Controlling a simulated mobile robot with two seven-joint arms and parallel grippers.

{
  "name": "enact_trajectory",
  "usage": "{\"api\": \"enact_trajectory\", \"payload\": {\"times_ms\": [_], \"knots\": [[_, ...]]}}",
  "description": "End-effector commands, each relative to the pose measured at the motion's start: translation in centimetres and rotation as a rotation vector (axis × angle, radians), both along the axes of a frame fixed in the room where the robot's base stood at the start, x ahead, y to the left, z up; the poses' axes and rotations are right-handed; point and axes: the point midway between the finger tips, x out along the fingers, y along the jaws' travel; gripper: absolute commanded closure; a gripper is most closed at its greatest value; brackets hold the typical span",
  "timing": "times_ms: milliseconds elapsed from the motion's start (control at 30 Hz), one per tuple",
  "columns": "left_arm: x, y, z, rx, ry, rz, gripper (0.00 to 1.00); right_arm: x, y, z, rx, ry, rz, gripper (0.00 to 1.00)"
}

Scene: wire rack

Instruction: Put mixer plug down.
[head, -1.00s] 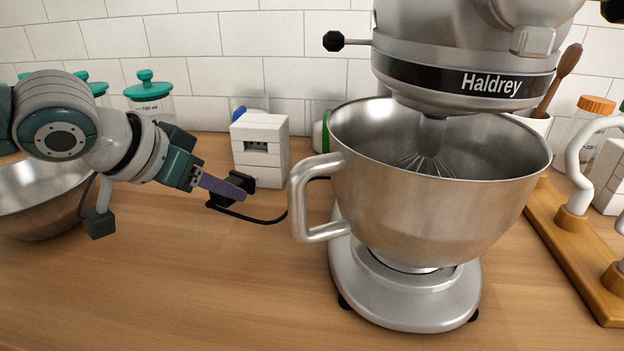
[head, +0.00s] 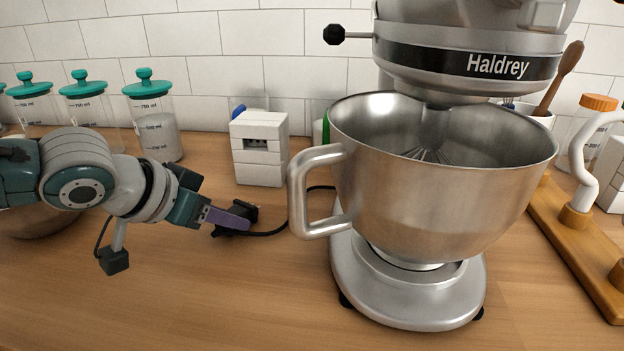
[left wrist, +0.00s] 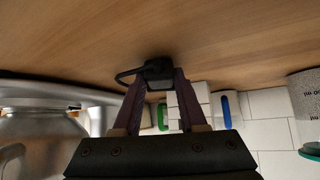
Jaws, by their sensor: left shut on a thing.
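The black mixer plug (head: 241,214) is between the fingertips of my left gripper (head: 236,216), which is shut on it. The plug is low, close to the wooden counter; I cannot tell whether it touches. In the left wrist view the plug (left wrist: 158,69) sits between the purple fingers of the gripper (left wrist: 158,80). Its black cord (head: 268,233) runs right, behind the bowl handle, toward the silver stand mixer (head: 405,290). My right gripper does not show.
A white block-like box (head: 259,160) stands behind the plug. The mixer's steel bowl (head: 440,200) and its handle are to the right. Glass jars with teal lids (head: 155,120) stand at the back left. The counter (head: 220,300) in front is clear.

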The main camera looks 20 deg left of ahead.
Motion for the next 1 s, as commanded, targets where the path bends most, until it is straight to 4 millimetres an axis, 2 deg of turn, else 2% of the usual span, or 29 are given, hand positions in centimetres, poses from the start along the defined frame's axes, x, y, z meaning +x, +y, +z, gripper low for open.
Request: {"api": "enact_trajectory", "payload": {"times_ms": [33, 67, 300, 567, 733, 833, 1000], "knots": [[0.0, 0.0, -0.2, 0.0, 0.0, 0.0, 1.0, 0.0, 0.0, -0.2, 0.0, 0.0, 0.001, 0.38], [0.0, 0.0, -0.3, 0.0, 0.0, 0.0, 0.58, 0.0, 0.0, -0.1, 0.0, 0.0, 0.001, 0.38], [0.0, 0.0, -0.1, 0.0, 0.0, 0.0, 0.31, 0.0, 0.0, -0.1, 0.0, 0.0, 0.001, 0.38], [0.0, 0.0, -0.1, 0.0, 0.0, 0.0, 0.29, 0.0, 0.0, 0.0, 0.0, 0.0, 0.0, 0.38], [0.0, 0.1, 1.5, 0.001, -0.001, 0.0, 0.29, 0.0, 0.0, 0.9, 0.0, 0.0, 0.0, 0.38], [-1.4, 0.3, 2.5, 0.001, 0.003, -0.001, 0.29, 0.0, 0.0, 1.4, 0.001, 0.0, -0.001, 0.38], [-4.1, 0.7, 5.2, 0.003, 0.003, -0.003, 0.29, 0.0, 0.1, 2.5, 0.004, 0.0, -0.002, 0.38]]}}
